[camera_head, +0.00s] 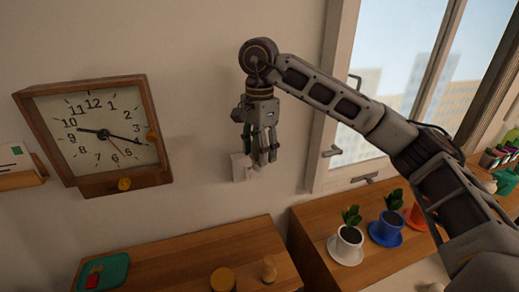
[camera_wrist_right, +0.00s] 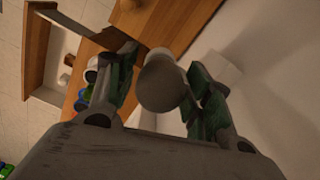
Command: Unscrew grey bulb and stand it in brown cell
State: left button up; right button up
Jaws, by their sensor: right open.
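My right gripper (camera_head: 262,160) hangs fingers down in front of the wall in the head view, beside a small white wall fixture (camera_head: 240,167). In the right wrist view its two dark green fingers (camera_wrist_right: 158,92) stand apart. A rounded grey bulb (camera_wrist_right: 162,84) shows between them, with gaps visible on both sides, so it does not look gripped. The white fixture also shows in the wrist view (camera_wrist_right: 217,68), behind the right-hand finger. I cannot make out the bulb in the head view. I cannot identify the brown cell in either view. My left gripper is not in view.
A wooden counter (camera_head: 190,255) below holds a green tray (camera_head: 103,272), a yellow round lid (camera_head: 222,280) and a small wooden piece (camera_head: 268,268). Potted plants in white (camera_head: 347,245) and blue (camera_head: 387,229) stand right. A clock (camera_head: 97,133) hangs left; the window is right.

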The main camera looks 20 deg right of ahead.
jog(key=shift+m, duration=1.7)
jog(key=shift+c, duration=0.3)
jog(key=c, duration=0.8)
jog(key=shift+n, duration=3.6)
jog(key=o, duration=0.3)
jog(key=shift+c, duration=1)
jog(key=shift+r+p, duration=0.1)
jog(key=shift+p, duration=0.2)
jog(key=shift+c, duration=0.2)
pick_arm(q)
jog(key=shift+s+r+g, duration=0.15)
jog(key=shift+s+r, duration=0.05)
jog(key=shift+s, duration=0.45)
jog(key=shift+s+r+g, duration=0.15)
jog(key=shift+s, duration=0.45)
pick_arm(e)
jog(key=shift+r, duration=0.2)
